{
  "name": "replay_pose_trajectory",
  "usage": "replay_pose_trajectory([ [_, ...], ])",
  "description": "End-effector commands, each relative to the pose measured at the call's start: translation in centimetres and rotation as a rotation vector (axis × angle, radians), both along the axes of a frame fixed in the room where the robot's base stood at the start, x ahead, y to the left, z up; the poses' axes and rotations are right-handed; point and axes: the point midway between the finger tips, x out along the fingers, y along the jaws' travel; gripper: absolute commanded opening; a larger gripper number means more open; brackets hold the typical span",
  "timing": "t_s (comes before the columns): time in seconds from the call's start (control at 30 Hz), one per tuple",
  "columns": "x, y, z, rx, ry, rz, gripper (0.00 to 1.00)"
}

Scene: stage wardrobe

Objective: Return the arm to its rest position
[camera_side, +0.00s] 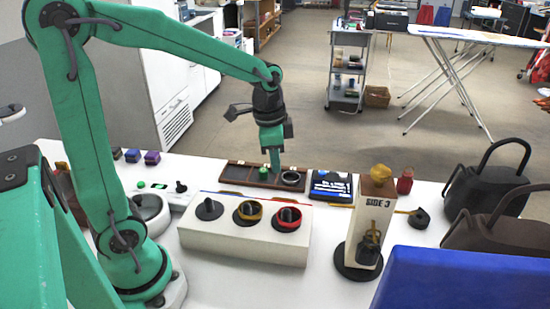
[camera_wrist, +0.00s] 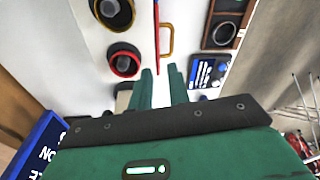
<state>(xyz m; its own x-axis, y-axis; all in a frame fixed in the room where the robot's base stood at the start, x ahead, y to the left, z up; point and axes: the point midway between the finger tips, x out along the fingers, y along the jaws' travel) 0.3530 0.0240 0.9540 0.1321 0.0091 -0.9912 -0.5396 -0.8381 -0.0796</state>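My gripper (camera_side: 275,168) points down over the brown compartment tray (camera_side: 236,181) in the side view. In the wrist view my gripper (camera_wrist: 160,74) shows two green fingers with a narrow gap between them. Nothing is seen held in the gap. My arm is stretched out from its base, raised at the elbow and reaching to the right. The side view does not clearly show the distance from the fingertips to the tray.
A white box with several round dials (camera_side: 245,240) stands in front of my gripper. To the right are a blue-and-black device (camera_side: 331,186), a "SIDE 3" post (camera_side: 371,215), dark bags (camera_side: 490,190) and a blue panel (camera_side: 462,280). Air above the table is mostly clear.

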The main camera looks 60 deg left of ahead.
Motion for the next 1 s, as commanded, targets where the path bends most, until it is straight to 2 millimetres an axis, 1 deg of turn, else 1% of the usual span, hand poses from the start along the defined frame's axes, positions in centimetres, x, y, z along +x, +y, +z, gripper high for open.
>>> replay_pose_trajectory([
  [0.03,-0.7,-0.2,0.9,-0.003,-0.025,0.028,0.18],
  [0.2,-3.0,-0.8,2.8,-0.021,-0.089,0.128,0.18],
  [0.5,-7.2,-1.6,5.3,-0.071,-0.202,0.303,0.18],
  [0.8,-11.1,-2.2,6.4,-0.142,-0.305,0.467,0.18],
  [1.0,-12.6,-2.4,6.5,-0.178,-0.344,0.533,0.18],
])
